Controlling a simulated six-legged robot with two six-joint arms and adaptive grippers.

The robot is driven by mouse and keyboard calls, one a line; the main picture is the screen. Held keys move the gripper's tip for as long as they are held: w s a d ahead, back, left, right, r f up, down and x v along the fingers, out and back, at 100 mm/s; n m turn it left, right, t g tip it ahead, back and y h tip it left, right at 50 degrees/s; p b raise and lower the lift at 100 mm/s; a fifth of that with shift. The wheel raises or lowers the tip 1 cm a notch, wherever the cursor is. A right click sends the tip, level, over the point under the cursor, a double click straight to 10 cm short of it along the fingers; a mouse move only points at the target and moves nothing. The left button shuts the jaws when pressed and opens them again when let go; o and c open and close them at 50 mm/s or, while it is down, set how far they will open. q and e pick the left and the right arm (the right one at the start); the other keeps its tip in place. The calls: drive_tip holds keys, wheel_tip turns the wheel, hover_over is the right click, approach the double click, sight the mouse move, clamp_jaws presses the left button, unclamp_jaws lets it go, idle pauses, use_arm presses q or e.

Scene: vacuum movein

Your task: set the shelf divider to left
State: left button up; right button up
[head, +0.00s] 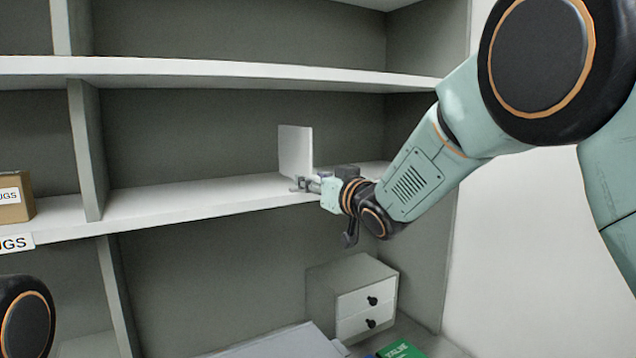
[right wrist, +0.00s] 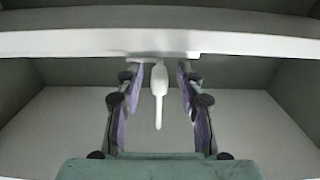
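The shelf divider (head: 295,150) is a thin white upright panel on the middle shelf (head: 190,192), right of the middle of its bay. My right gripper (head: 303,185) is at the lower front of the divider. In the right wrist view, the fingers of my right gripper (right wrist: 157,95) stand apart, with gaps on both sides of a slim white piece (right wrist: 158,85), which looks like the divider's front edge or handle. Whether a fingertip touches it is unclear. My left gripper is out of view; only part of my left arm shows at lower left.
A fixed grey upright (head: 88,150) bounds the bay on the left. A brown box (head: 12,198) stands beyond it. The shelf is clear between that upright and the divider. Below are a small white drawer unit (head: 365,300) and a green item (head: 400,349).

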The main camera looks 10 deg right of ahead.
drive_tip(key=v, duration=1.2)
drive_tip(key=s+d+f+m+g+h+b, duration=0.1)
drive_tip(key=s+d+f+g+h+b, duration=0.2)
drive_tip(key=f, duration=1)
drive_tip(key=s+f+m+g+b, duration=0.15)
drive_tip(key=s+f, duration=0.35)
drive_tip(key=f, duration=0.8)
drive_tip(key=s+d+f+m+g+h+b, duration=0.1)
drive_tip(key=s+d+f+g+h+b, duration=0.2)
drive_tip(key=f, duration=1)
drive_tip(key=s+f+g+b, duration=0.9)
drive_tip(key=s+f+b, duration=0.1)
drive_tip(key=s+f, duration=2)
drive_tip(key=shift+s+d+f+m+b, duration=0.25)
drive_tip(key=shift+s+m, duration=0.2)
drive_tip(key=shift+s, duration=0.6)
